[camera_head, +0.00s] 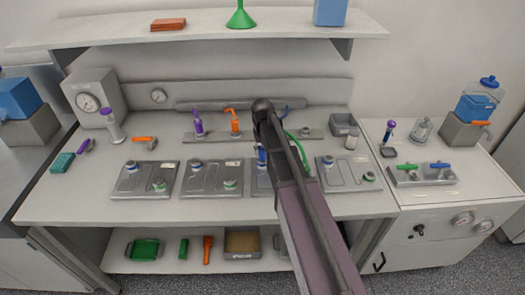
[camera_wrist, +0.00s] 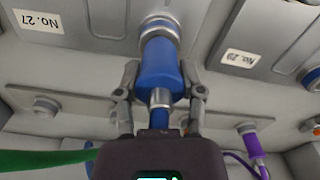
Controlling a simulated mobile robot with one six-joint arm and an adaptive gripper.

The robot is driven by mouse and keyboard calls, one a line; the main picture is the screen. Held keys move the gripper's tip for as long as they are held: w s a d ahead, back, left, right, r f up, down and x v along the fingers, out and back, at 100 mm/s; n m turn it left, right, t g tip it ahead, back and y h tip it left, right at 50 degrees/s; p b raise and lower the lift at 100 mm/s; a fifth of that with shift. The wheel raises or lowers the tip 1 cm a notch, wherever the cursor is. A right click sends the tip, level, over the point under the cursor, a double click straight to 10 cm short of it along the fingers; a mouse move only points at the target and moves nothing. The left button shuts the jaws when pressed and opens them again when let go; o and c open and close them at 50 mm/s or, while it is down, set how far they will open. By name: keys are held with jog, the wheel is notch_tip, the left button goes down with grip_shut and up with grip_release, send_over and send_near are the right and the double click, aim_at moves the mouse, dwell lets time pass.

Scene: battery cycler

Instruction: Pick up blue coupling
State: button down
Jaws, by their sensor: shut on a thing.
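The blue coupling (camera_wrist: 160,72) is in the middle of the wrist view, between the two fingers of my gripper (camera_wrist: 160,88). The fingers are shut on its sides. Its far end meets a round metal fitting (camera_wrist: 158,27) on a grey plate; I cannot tell whether it is still seated there. In the head view, a small part of the blue coupling (camera_head: 262,155) shows beside my arm, over the third plate (camera_head: 260,184) from the left. My arm hides most of that plate and the gripper there.
A green hose (camera_wrist: 45,160) runs close by at the left of the wrist view. A purple coupling (camera_wrist: 252,143) is at the right. In the head view, purple (camera_head: 198,124) and orange (camera_head: 234,122) couplings stand on the rear rail. A shelf (camera_head: 110,36) overhangs the bench.

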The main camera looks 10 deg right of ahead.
jog(key=shift+r+p, duration=1.35)
jog(key=shift+r, duration=0.25)
jog(key=s+r+p, duration=0.1)
jog(key=s, duration=1.5)
jog(key=shift+a, duration=0.15)
jog(key=c, duration=0.8)
grip_release()
grip_shut()
jog(key=shift+r, duration=0.15)
jog(key=shift+r+p, duration=2.35)
jog(key=shift+p, duration=0.2)
